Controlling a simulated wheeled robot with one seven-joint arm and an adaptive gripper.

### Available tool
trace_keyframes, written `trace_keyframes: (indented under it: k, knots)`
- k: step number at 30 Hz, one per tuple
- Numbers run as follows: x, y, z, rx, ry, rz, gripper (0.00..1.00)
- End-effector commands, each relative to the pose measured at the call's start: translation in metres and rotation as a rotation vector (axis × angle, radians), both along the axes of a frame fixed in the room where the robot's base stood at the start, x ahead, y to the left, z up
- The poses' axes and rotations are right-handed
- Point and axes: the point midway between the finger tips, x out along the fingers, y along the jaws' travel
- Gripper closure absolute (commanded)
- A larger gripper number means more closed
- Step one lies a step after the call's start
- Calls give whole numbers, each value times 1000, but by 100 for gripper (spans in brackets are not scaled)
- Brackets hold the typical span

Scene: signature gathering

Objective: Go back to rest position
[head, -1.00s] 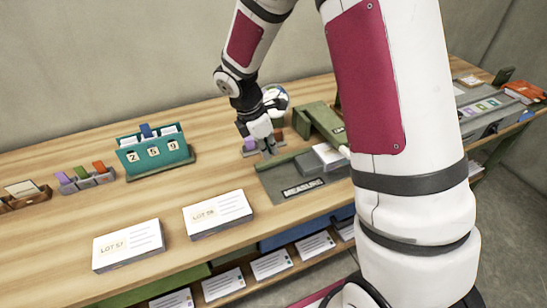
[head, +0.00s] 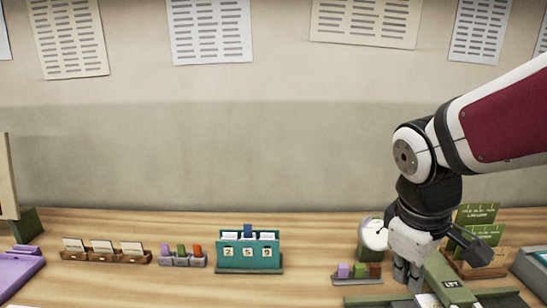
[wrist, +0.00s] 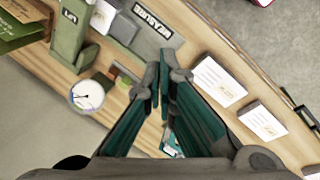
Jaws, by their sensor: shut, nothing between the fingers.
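My gripper (head: 407,282) is at the right of the head view, pointing down above the wooden table (head: 185,228). It hangs between a rack of small coloured blocks (head: 358,282) and a green device (head: 447,280). In the wrist view my gripper (wrist: 164,80) has its fingertips together, with nothing between them. Part of the table below is hidden by the fingers.
A teal card holder (head: 248,252) reading 2 5 9 stands left of the gripper. A white round dial (head: 374,234) is close behind it. The wrist view shows a MEASURE plate (wrist: 152,23) and card stacks (wrist: 218,82) (wrist: 263,122).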

Motion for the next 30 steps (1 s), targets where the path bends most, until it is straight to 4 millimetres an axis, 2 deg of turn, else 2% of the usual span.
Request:
trace_keyframes:
  k: [1, 6, 12, 18, 30]
  knots:
    - [-15, 2, 9, 28, -36, -61, 100]
    - [-61, 10, 27, 146, -135, -282, 100]
    - [-103, 21, 33, 280, -212, -478, 100]
    - [-120, 27, 33, 344, -236, -561, 100]
    - [-121, 27, 33, 349, -237, -566, 100]
